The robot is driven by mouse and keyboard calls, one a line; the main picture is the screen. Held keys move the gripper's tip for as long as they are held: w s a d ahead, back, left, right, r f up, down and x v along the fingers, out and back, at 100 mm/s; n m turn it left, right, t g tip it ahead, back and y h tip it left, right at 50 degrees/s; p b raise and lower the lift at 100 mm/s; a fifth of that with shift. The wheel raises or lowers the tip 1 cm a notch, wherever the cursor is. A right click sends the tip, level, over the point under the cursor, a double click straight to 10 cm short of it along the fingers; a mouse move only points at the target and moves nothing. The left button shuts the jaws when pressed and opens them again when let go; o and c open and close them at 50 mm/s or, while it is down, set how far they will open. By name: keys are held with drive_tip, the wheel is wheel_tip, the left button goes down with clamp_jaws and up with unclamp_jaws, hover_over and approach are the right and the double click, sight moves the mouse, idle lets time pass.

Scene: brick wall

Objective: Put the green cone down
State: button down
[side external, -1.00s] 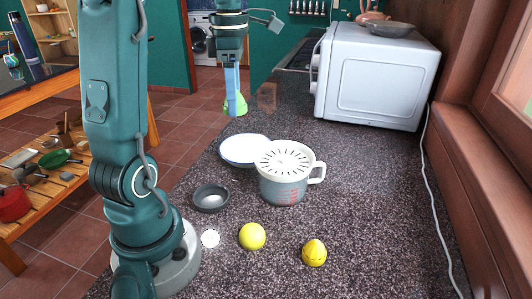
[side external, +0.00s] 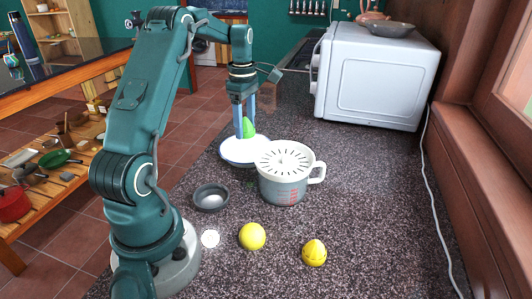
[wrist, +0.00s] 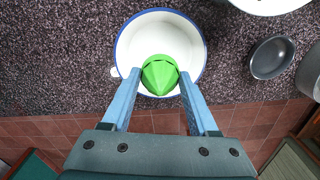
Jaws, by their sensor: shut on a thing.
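The green cone (side external: 248,128) is between the two blue fingers of my gripper (side external: 244,122), which is shut on it. In the wrist view the cone (wrist: 160,75) shows between the fingertips of my gripper (wrist: 159,83), over the near part of a white bowl with a blue rim (wrist: 131,40). In the side view the white bowl (side external: 232,156) is below the cone, behind the measuring jug. I cannot tell whether the cone touches the bowl.
A measuring jug with a slotted white top (side external: 284,185) stands right beside the bowl. A white microwave (side external: 370,80) stands at the back right.

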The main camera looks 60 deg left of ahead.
sight(247, 155)
drive_tip(key=shift+f, duration=3.15)
drive_tip(key=shift+c, duration=0.8)
unclamp_jaws()
drive_tip(key=shift+f, duration=0.15)
